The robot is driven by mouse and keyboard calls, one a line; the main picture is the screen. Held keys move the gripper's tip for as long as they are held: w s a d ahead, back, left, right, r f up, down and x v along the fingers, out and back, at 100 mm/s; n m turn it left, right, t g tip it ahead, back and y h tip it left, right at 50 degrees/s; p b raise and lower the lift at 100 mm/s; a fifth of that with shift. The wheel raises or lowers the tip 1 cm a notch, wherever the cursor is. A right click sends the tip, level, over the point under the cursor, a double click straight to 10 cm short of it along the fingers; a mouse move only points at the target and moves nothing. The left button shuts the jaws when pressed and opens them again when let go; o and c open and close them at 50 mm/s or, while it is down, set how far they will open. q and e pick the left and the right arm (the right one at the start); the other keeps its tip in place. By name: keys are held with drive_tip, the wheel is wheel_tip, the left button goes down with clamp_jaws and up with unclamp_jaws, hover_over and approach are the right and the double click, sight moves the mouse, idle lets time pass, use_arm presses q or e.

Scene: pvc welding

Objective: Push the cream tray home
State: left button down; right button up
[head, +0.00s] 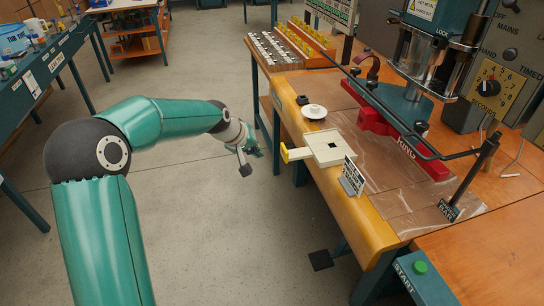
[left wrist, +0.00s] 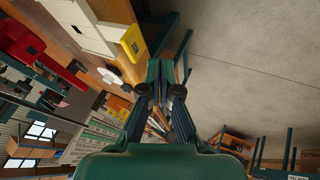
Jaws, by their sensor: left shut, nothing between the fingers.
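The cream tray (head: 330,142) is a flat, square, pale block with a dark square spot in its middle. It lies at the front edge of the wooden bench, and its yellow handle (head: 287,153) sticks out past that edge to the left. In the left wrist view the tray (left wrist: 82,28) and its yellow handle (left wrist: 133,44) show at the top left. My left gripper (head: 250,162) is shut and empty, in the air over the floor left of the handle, with a gap between them. It also shows in the left wrist view (left wrist: 168,70). My right gripper is out of view.
The wooden bench (head: 371,222) carries a red die block (head: 372,121) behind the tray, a press, and a black bar. A white round dish (head: 314,112) sits beyond the tray, and a small sign (head: 352,177) stands at its near side.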

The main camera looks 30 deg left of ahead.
use_arm(q)
drive_tip(key=a+r, duration=0.2)
approach(282, 155)
wheel_tip(282, 155, down, 4)
drive_tip(key=a, duration=0.3)
drive_tip(key=shift+w+d+f+p, duration=0.2)
drive_tip(key=shift+w+d+p, duration=0.7)
drive_tip(key=shift+w+d, duration=0.7)
